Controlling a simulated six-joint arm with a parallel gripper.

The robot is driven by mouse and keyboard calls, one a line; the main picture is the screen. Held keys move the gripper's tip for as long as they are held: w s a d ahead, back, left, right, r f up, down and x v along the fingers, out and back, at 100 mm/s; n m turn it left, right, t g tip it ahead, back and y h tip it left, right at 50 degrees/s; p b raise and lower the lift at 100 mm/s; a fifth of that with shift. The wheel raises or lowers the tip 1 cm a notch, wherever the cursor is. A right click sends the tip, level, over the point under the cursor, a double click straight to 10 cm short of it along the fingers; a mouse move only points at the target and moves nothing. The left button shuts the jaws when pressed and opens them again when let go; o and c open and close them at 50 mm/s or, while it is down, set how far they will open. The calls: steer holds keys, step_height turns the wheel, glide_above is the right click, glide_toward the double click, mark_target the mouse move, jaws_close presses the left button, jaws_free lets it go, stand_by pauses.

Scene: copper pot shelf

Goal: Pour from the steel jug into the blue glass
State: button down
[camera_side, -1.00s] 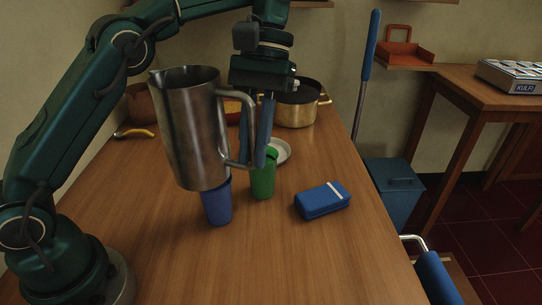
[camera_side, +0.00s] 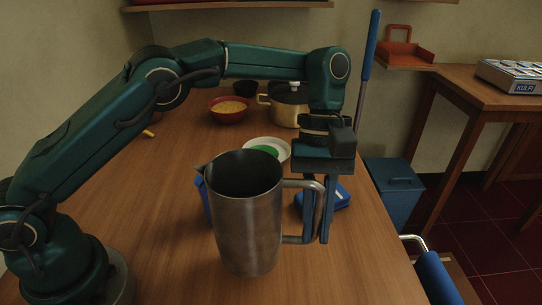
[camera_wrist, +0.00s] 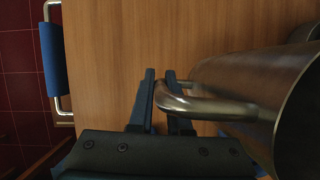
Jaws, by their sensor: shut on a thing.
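The steel jug (camera_side: 248,220) is upright in the side view, with its spout to the left and its handle to the right. My gripper (camera_side: 318,238) is shut on the jug's handle. In the wrist view, the fingers (camera_wrist: 160,80) are at the handle and the jug body (camera_wrist: 255,85) fills the right side. I cannot tell whether the jug's base touches the table. The blue glass (camera_side: 204,200) is mostly hidden behind the jug; only a sliver shows left of it, below the spout.
A blue case (camera_side: 339,197) lies behind my gripper. A red bowl (camera_side: 228,117) and a brass pot (camera_side: 283,112) stand farther back. The left tabletop is clear.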

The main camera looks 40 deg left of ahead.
steer(key=shift+w+a+f+n, duration=0.15)
steer(key=shift+f+n, duration=0.35)
steer(key=shift+f, duration=0.9)
steer(key=a+r+n+g+h, duration=0.1)
steer(key=a+r+n+h, duration=0.2)
steer(key=r+h, duration=0.7)
steer(key=a+h, duration=0.2)
steer(key=shift+w+a+g, duration=0.3)
steer(key=shift+w+g, duration=0.05)
steer(key=shift+g, duration=0.05)
steer(key=shift+d, duration=0.1)
